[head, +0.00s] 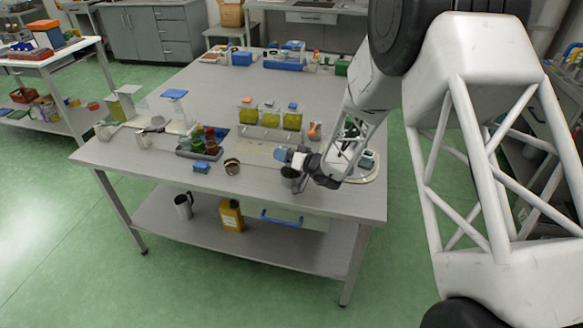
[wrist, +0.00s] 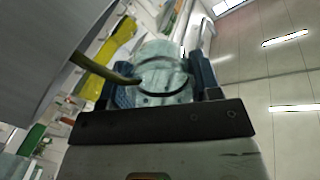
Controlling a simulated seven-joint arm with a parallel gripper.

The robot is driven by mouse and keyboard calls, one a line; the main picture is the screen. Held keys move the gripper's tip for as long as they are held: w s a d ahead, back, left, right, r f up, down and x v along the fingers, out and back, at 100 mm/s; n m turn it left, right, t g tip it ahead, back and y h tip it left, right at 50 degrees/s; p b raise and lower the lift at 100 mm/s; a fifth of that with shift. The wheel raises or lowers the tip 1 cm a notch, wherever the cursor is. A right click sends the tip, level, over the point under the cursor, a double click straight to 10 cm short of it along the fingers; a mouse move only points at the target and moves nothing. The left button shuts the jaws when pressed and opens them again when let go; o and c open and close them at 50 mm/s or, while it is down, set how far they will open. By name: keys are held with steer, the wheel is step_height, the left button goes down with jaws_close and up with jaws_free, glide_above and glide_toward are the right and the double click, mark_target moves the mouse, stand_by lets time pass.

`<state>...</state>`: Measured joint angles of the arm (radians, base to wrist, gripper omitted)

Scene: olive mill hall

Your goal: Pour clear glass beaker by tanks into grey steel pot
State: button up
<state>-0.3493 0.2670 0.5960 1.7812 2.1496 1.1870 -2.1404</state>
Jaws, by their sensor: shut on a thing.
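My gripper (head: 290,156) is shut on the clear glass beaker (wrist: 163,74), which sits between blue finger pads in the wrist view. The beaker is tipped well over on its side above the table's front part. An olive-green streak, looking like liquid, runs from the beaker toward a large grey surface (wrist: 45,50), probably the pot's wall. In the head view the grey steel pot (head: 290,178) stands close below my gripper, near the table's front edge. The beaker is small and partly hidden by my gripper there. The inside of the pot is not visible.
Tanks of yellow-green liquid (head: 270,118) stand behind my gripper. A dark tray of bottles (head: 203,143), a brown ring-shaped item (head: 232,166) and a blue block (head: 201,167) lie to the left. A round pale tray (head: 365,170) is at right. The table's front left is fairly clear.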

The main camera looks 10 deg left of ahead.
steer(key=shift+d+y, duration=0.1)
steer(key=shift+y, duration=0.3)
steer(key=shift+r, duration=0.3)
stand_by(0.3)
steer(key=shift+f, duration=0.25)
steer(key=shift+a+f+h, duration=0.1)
steer(key=shift+a+h, duration=0.15)
steer(key=shift+h, duration=0.55)
steer(key=shift+w+a+f+g+h, duration=0.15)
steer(key=shift+w+a+g+h, duration=0.1)
steer(key=shift+a+g+h, duration=0.45)
steer(key=shift+h, duration=0.3)
steer(key=shift+f+h, duration=0.15)
steer(key=shift+h, duration=0.35)
steer(key=shift+a, duration=0.1)
